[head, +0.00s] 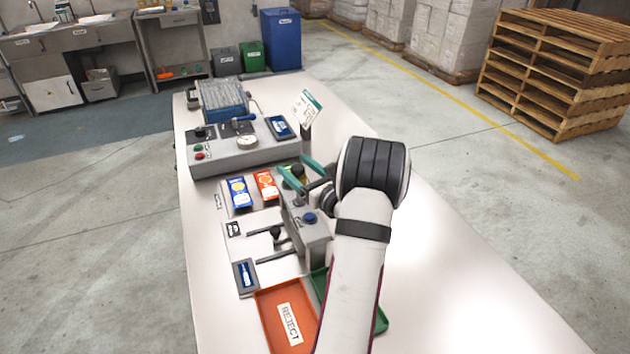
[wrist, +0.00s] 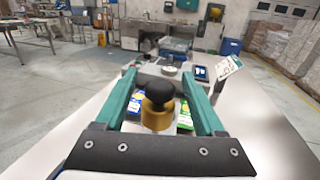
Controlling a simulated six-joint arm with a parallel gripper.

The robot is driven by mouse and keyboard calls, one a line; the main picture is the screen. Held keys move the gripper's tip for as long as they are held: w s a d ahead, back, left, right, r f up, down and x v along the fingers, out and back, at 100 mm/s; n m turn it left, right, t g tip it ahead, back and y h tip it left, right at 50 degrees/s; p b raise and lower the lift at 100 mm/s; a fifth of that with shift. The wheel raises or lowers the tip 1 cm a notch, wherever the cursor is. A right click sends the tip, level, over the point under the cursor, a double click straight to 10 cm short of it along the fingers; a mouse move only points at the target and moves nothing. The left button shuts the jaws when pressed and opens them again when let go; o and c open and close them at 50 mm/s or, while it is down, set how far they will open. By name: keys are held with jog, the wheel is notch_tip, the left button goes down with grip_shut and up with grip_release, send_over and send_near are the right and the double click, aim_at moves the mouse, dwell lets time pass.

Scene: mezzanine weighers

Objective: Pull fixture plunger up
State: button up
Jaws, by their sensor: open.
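The fixture plunger shows in the wrist view as a black round knob (wrist: 159,90) on a brass-coloured collar (wrist: 157,118). It stands between the two teal fingers of my gripper (wrist: 161,80), with a gap on each side. My gripper is open and holds nothing. In the head view my gripper (head: 302,172) is over the far end of the grey fixture (head: 314,236), which has a blue button on top. There the plunger is mostly hidden by the fingers.
Blue (head: 239,192) and orange (head: 266,186) packets lie left of the fixture. An orange reject tray (head: 272,322) and a green tray (head: 381,319) are at the near end. The table's right side is clear.

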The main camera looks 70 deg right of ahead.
jog(key=v, duration=1.2)
jog(key=shift+s+a, duration=0.2)
jog(key=shift+s, duration=0.15)
